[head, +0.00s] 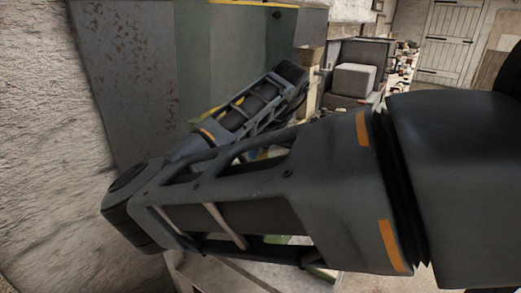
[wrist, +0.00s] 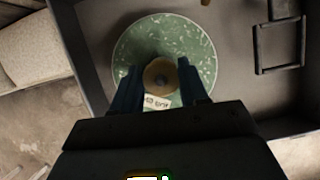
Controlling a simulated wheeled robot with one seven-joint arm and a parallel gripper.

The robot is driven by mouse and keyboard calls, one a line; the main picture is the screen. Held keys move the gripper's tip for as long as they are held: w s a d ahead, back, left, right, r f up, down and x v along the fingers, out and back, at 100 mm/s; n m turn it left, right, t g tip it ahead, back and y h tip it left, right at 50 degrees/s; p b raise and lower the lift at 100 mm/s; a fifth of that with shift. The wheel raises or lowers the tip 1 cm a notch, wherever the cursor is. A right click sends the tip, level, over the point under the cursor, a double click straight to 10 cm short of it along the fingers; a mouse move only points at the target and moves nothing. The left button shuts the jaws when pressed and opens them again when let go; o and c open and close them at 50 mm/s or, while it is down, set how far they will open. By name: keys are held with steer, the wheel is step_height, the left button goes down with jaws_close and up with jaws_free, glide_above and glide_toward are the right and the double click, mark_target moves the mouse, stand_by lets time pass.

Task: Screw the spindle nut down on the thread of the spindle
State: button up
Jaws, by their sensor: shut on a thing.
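In the wrist view, my gripper (wrist: 160,84) has its two dark fingers on either side of a round, brass-coloured spindle nut (wrist: 159,68) and is shut on it. The nut is over the middle of a green speckled disc (wrist: 195,45), seen from above. A darker round spot shows at the nut's centre; I cannot tell whether it is the spindle's end or a hole. The spindle's thread is hidden, so how far down the nut sits cannot be told. A small printed label lies on the disc between the fingers. In the head view my arm hides the gripper and nut.
The disc lies inside a grey, walled housing (wrist: 88,58) with a dark rectangular frame (wrist: 278,45) at its right. In the head view, a large grey-green machine cabinet (head: 215,70) stands behind my arm.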

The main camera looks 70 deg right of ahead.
steer(key=m+h+b, duration=0.1)
steer(key=m, duration=0.2)
steer(key=m+g+h+b, duration=0.1)
steer(key=m, duration=0.2)
steer(key=shift+f+m, duration=0.1)
steer(key=shift+m, duration=0.3)
steer(key=m+g+h, duration=0.1)
steer(key=m, duration=0.2)
steer(key=shift+m+g+b, duration=0.3)
steer(key=shift+b, duration=0.1)
steer(key=m+g, duration=0.1)
steer(key=m, duration=0.2)
steer(key=o, duration=1.2)
steer(key=shift+c, duration=1.3)
